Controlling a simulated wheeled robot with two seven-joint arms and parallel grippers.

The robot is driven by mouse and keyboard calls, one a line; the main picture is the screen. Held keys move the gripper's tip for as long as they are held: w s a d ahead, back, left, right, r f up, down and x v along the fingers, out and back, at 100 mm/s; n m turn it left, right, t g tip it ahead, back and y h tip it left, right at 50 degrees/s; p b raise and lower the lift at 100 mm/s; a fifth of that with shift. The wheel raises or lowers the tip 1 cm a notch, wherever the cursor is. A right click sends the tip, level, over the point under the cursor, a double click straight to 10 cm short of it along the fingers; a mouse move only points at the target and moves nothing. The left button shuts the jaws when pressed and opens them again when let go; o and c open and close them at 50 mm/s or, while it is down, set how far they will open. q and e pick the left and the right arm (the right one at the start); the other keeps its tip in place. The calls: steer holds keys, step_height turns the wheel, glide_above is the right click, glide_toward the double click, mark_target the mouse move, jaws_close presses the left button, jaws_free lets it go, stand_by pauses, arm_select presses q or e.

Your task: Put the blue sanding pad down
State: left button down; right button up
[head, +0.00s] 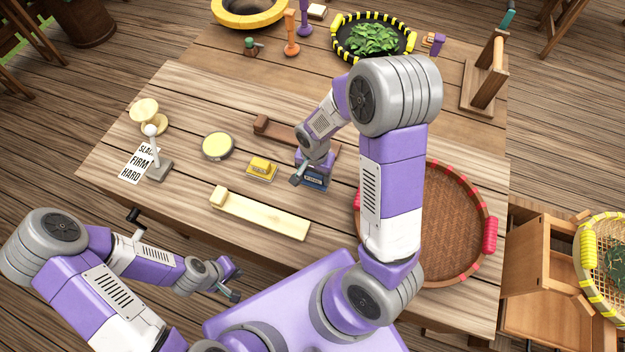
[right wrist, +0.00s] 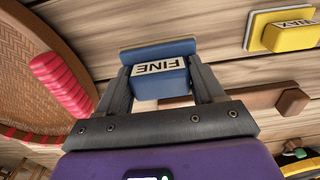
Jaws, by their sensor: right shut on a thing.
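The blue sanding pad (right wrist: 158,72), with a "FINE" label, is between the two fingers of my right gripper (right wrist: 160,88), which is shut on it. In the head view the blue pad (head: 314,183) is low over the table or touching it; I cannot tell which. It is just right of the yellow sanding pad (head: 261,168) and in front of a dark brown wooden piece (head: 290,131). My left gripper (head: 234,286) is near the table's front edge, away from the pads, and its jaw opening is too small to judge.
A round woven basket (head: 445,220) with red grips stands right of the blue pad. A pale wooden piece (head: 262,215) lies in front. A round yellow-green tin (head: 218,146) and a sign (head: 137,163) are on the left. Bare table lies between these things.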

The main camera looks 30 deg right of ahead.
mark_target(314, 183)
steer(key=shift+s+f, duration=0.1)
steer(key=shift+f, duration=0.55)
step_height(314, 183, down, 4)
steer(key=shift+r+b, duration=0.2)
steer(key=shift+b, duration=0.1)
steer(key=shift+w+f, duration=0.2)
steer(key=shift+f, duration=0.2)
steer(key=o, duration=1.4)
steer(key=shift+o, duration=0.2)
steer(key=shift+r, duration=0.1)
steer(key=shift+r, duration=0.15)
step_height(314, 183, up, 12)
steer(key=shift+s+p, duration=0.1)
steer(key=shift+p, duration=0.9)
